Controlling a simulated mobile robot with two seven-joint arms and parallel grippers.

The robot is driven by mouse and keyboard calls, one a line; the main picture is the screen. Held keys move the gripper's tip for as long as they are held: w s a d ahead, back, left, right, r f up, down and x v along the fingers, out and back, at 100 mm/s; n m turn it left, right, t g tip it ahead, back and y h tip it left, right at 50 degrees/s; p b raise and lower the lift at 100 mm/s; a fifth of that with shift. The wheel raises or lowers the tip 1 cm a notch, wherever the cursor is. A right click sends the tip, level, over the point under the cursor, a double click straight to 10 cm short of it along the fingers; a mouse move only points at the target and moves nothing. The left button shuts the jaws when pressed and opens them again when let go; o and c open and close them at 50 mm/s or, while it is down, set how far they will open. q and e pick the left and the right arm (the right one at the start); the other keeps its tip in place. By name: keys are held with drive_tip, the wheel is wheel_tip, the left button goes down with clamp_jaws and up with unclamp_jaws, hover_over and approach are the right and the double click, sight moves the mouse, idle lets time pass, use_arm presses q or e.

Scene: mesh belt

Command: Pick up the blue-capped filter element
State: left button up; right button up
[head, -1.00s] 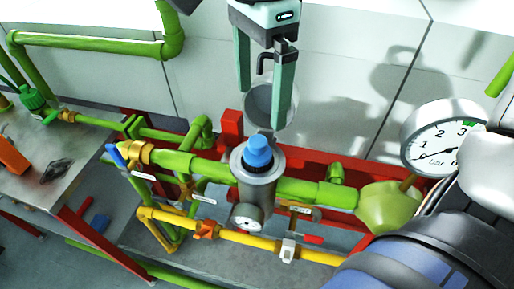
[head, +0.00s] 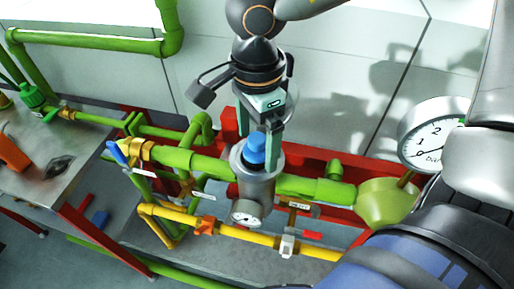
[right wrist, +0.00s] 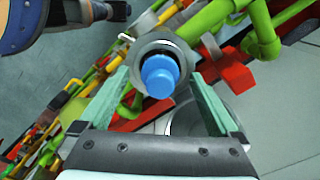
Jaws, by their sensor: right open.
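The blue cap of the filter element (head: 255,148) sticks up out of the open top of a grey metal housing (head: 258,187) on the green pipe; the element's body is hidden inside. The cap also shows in the right wrist view (right wrist: 160,76), ringed by the housing rim (right wrist: 165,46). In the right wrist view the fingers (right wrist: 160,78) stand wide on either side of the cap, with a gap on both sides. My left gripper is not in view.
Green pipes (head: 310,187) and a yellow pipe (head: 245,236) run beside the housing, before a red frame (head: 385,184). A small dial (head: 246,212) sits on the housing front. A large pressure gauge (head: 432,135) stands at right. A metal table (head: 85,150) is at left.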

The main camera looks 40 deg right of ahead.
clamp_jaws()
idle(0.7)
